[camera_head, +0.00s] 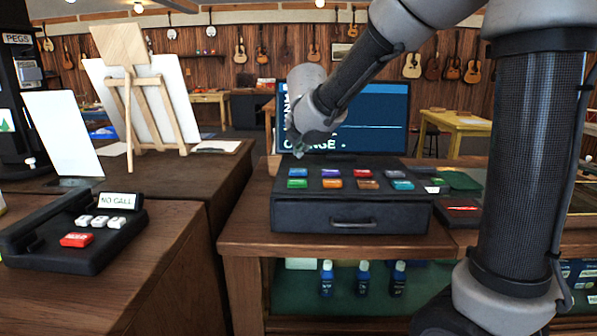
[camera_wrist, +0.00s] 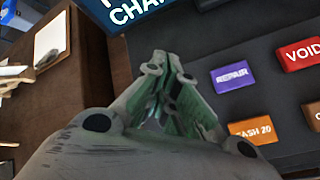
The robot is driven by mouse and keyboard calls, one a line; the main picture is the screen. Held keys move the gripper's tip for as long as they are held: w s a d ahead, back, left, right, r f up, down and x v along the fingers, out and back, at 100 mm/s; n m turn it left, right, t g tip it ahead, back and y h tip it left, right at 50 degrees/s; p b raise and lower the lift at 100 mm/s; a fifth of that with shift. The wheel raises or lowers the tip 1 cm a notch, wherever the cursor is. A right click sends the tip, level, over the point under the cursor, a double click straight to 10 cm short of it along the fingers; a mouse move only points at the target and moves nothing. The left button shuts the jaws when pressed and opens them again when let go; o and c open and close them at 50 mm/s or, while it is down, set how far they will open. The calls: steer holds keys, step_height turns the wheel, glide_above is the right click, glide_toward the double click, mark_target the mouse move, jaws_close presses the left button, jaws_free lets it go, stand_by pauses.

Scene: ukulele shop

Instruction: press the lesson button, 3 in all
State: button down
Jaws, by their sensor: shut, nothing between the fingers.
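The till (camera_head: 350,213) with two rows of coloured keys stands on the wooden counter. Its key labels are too small to read in the head view, so I cannot tell which is the lesson button. In the wrist view I read a purple REPAIR key (camera_wrist: 232,77), a red VOID key (camera_wrist: 299,54) and an orange CASH 20 key (camera_wrist: 250,132). My gripper (camera_head: 299,150) is shut and empty, above the till's left end near the blue key (camera_head: 297,172) and green key (camera_head: 297,183). In the wrist view my gripper (camera_wrist: 165,105) hides that end.
A blue display screen (camera_head: 375,115) stands behind the till, close to my gripper. A black call box (camera_head: 75,235) with white and red buttons sits on the left counter, near an easel (camera_head: 135,90). Small bottles (camera_head: 363,280) stand on a shelf below.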

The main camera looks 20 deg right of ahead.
mark_target(302, 170)
steer(key=shift+f, duration=1.15)
stand_by(0.6)
steer(key=shift+f, duration=0.4)
steer(key=shift+f, duration=0.45)
stand_by(0.5)
steer(key=shift+r, duration=0.9)
steer(key=shift+r, duration=2.5)
